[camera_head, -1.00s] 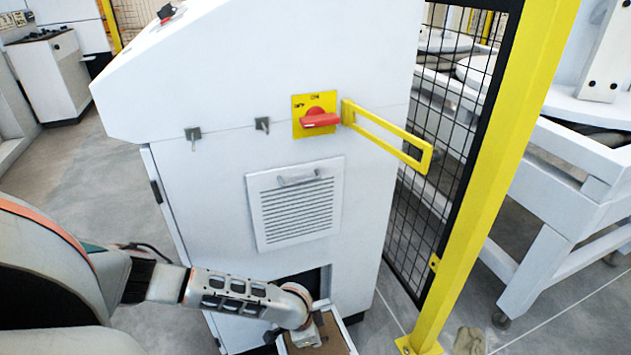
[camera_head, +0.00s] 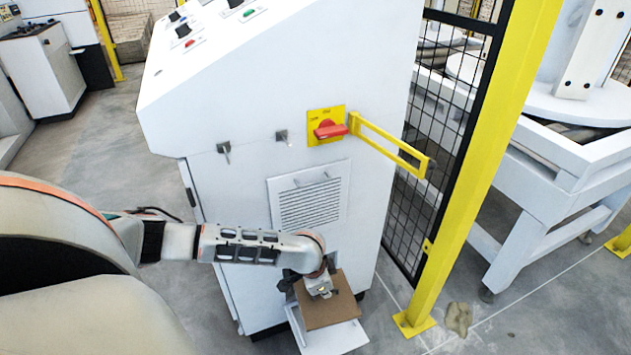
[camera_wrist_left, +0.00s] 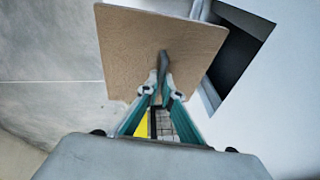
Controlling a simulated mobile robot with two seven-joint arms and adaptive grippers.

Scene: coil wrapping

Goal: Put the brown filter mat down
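The brown filter mat (camera_head: 330,308) is a flat square sheet, held tilted at the lower front of the white cabinet (camera_head: 265,105). It is above a white tray-like part (camera_head: 340,338) that juts from the cabinet; I cannot tell whether they touch. My left gripper (camera_head: 320,287) is over the mat's upper part. In the left wrist view, the gripper's fingers (camera_wrist_left: 160,92) close on a dark tab standing out from the brown mat (camera_wrist_left: 135,50). A dark opening in the cabinet (camera_wrist_left: 236,55) shows beside the mat. My right gripper is not in view.
A louvred vent panel (camera_head: 310,200) with a handle sits above the mat. A red switch (camera_head: 330,130) and a yellow bracket (camera_head: 390,143) stick out higher up. A yellow post (camera_head: 480,170) and mesh fence stand at the right. Grey floor is free at lower right.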

